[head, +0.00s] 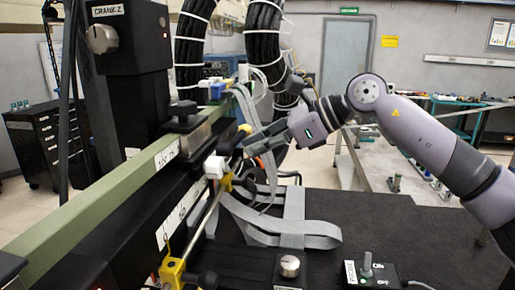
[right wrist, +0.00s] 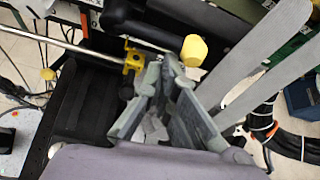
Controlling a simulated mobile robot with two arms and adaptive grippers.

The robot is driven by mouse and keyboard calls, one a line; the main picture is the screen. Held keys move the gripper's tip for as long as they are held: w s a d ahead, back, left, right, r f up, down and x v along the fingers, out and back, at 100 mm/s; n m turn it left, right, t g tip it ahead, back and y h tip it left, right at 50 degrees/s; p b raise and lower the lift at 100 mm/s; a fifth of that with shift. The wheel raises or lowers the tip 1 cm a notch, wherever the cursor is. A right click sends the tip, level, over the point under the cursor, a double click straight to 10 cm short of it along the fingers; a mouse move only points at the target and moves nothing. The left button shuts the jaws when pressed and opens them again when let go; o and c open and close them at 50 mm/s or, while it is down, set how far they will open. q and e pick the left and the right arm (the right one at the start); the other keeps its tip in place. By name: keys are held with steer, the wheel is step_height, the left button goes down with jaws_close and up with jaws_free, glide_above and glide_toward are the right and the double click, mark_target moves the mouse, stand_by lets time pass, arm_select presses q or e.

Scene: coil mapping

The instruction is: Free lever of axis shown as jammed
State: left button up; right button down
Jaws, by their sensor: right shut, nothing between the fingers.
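A black lever (right wrist: 143,27) with a yellow knob (right wrist: 194,50) lies across the upper part of the right wrist view. In the head view the yellow knob (head: 245,128) shows at the far part of the black rail, just beyond my gripper. My right gripper (head: 247,149) comes in from the right, next to the lever end. In the right wrist view its fingertips (right wrist: 172,62) are shut and empty, just below and left of the knob. I cannot tell whether they touch the knob. No jam display is readable. My left gripper is not in view.
A silver rod runs through yellow brackets (head: 172,270) along the black rail. Grey ribbon cables (head: 305,234) lie on the dark table (head: 400,225) below my right arm. A small joystick box (head: 370,272) and a silver knob (head: 289,265) are at the front. Black cable bundles (head: 265,35) hang behind.

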steer(key=shift+b, duration=0.3)
steer(key=shift+r, duration=0.1)
steer(key=s+r+n+t+y+b, duration=0.2)
steer(key=r+n+t+b, duration=0.4)
steer(key=b, duration=1.2)
steer(key=shift+s+a+n+t, duration=0.35)
steer(key=shift+s+n+t, duration=0.6)
steer(key=shift+n, duration=1.45)
steer(key=shift+w+t+b, duration=0.2)
steer(key=shift+t+b, duration=0.05)
steer(key=shift+b, duration=0.05)
steer(key=v, duration=1.2)
